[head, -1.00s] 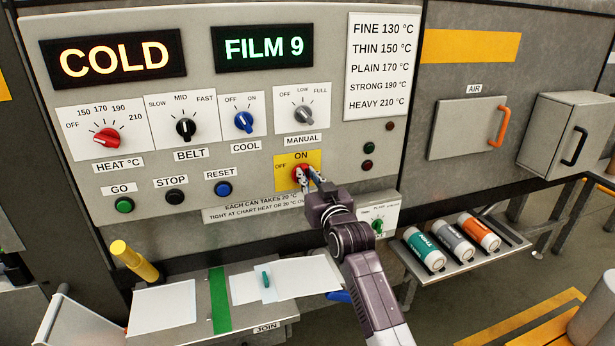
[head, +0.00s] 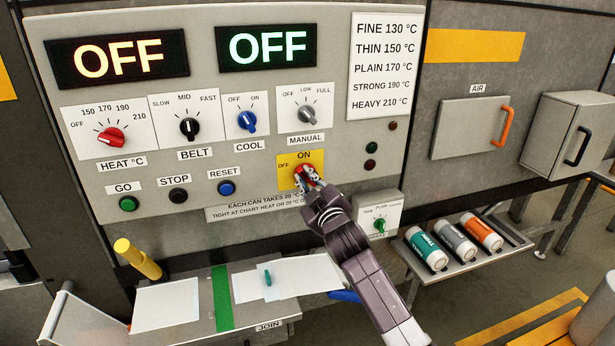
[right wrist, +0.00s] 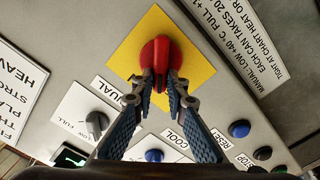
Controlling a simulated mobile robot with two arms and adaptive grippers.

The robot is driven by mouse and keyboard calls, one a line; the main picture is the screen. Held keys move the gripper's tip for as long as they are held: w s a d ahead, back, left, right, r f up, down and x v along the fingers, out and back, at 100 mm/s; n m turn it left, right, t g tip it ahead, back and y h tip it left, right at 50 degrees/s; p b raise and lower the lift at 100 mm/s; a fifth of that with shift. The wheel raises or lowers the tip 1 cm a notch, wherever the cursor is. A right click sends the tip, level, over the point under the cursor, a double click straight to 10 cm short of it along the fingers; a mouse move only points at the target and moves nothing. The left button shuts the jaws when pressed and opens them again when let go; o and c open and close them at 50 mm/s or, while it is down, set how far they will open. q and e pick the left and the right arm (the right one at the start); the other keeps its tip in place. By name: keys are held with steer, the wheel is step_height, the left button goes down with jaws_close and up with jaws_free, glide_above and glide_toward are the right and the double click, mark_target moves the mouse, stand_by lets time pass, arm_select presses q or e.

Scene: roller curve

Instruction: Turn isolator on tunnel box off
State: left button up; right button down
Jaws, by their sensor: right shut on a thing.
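The tunnel box (head: 230,130) has a grey front panel. Its isolator is a red knob (head: 309,170) on a yellow plate (head: 286,180) marked OFF and ON. My right gripper (head: 303,177) is at the knob and partly covers it. In the right wrist view the fingers of my right gripper (right wrist: 159,84) are closed on the red knob (right wrist: 155,54). The left display (head: 119,62) and the right display (head: 268,47) both read OFF. My left gripper cannot be made out.
Other knobs, such as the red heat knob (head: 110,137) and grey manual knob (head: 306,115), sit above. Cans lie on a shelf (head: 452,268) at the right. A table with white sheets (head: 168,304) and a yellow post (head: 138,259) stand below the panel.

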steer(key=shift+s+a+f+n+p, duration=0.15)
steer(key=shift+f+n, duration=0.1)
steer(key=shift+n, duration=1.4)
steer(key=shift+w+a+f+n+p, duration=0.1)
steer(key=shift+f+n, duration=0.1)
steer(key=shift+n, duration=1.4)
steer(key=shift+s+a+f+n+p, duration=0.15)
steer(key=shift+f+n, duration=0.1)
steer(key=shift+n, duration=1.4)
steer(key=shift+w+d, duration=0.1)
steer(key=shift+d, duration=0.05)
steer(key=c, duration=1.9)
jaws_free()
steer(key=shift+c, duration=0.2)
steer(key=v, duration=1.2)
